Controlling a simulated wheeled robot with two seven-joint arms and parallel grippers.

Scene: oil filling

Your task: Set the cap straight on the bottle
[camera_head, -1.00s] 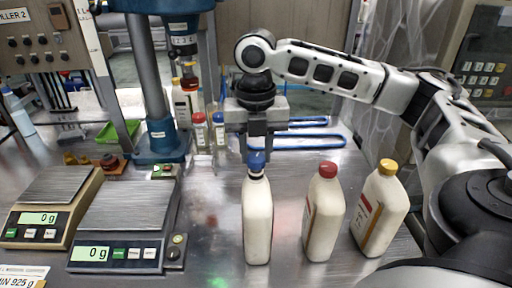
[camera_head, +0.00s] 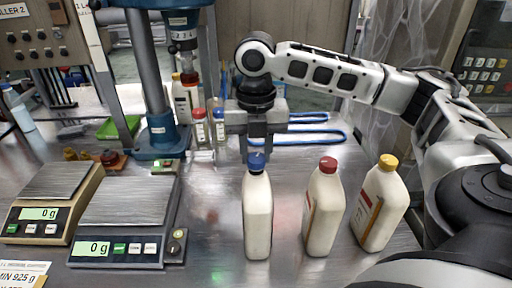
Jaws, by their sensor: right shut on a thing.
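A white bottle (camera_head: 257,222) stands upright on the steel table in the middle. A blue cap (camera_head: 257,162) sits at the top of it, looking level and in line with the neck. No gap shows between cap and bottle; whether it is threaded cannot be seen. My right gripper (camera_head: 257,150) points straight down from above, its fingers shut on the blue cap. The fingers partly hide the cap's upper edge. My left gripper is not in view.
Right of it stand a red-capped bottle (camera_head: 323,210) and a yellow-capped bottle (camera_head: 380,205). Two scales (camera_head: 122,209) (camera_head: 52,193), both reading 0 g, are at left. A blue filling stand (camera_head: 157,136) and small capped bottles (camera_head: 200,130) are behind. Bare table lies left of the bottle.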

